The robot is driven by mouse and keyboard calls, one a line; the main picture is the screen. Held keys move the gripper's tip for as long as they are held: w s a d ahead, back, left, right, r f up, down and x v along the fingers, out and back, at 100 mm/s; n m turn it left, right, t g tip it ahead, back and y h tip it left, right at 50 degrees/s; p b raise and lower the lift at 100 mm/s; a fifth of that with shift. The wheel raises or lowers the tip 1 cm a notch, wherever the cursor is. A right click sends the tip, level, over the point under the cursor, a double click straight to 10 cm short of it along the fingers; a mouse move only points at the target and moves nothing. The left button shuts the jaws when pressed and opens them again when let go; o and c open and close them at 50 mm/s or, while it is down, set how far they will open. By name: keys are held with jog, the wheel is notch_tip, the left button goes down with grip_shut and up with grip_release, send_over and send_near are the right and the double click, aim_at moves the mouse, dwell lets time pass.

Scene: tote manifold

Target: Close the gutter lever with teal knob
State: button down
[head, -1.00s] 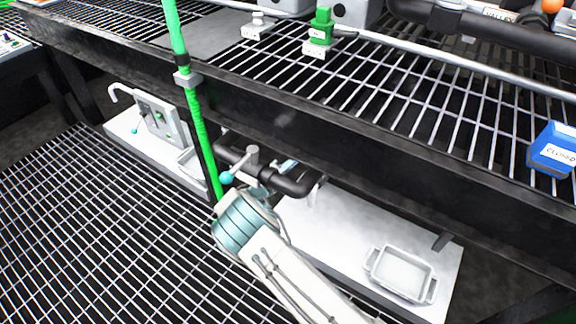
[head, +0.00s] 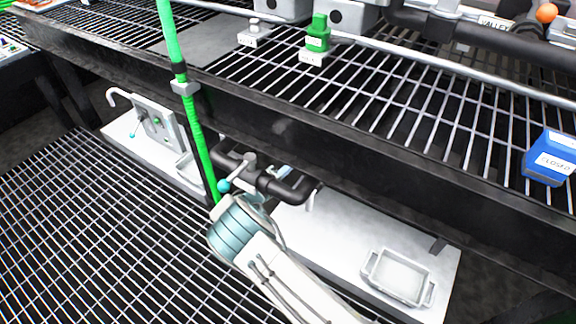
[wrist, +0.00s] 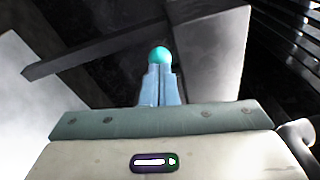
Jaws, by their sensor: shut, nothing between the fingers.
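A lever with a teal knob (head: 225,186) sits on a black pipe (head: 290,187) under the raised grating. Its grey handle slopes down and left from the valve to the knob. My arm's end is right below the knob in the head view, and my fingers cannot be made out there. In the wrist view my gripper (wrist: 160,75) is shut and empty, with its pale blue fingers together. The teal knob (wrist: 159,54) shows just past the fingertips. Whether they touch it I cannot tell. The lever's handle is not clear in the wrist view.
A green post (head: 198,135) stands close left of the lever. The raised grating's dark edge beam (head: 330,147) passes above my arm. A panel with another small teal knob (head: 131,134) is at left. A white tray (head: 398,277) lies at lower right.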

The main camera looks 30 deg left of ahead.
jog(key=p+v, duration=0.2)
jog(key=v, duration=1.1)
jog(key=shift+f+p, duration=0.3)
jog(key=shift+f, duration=0.05)
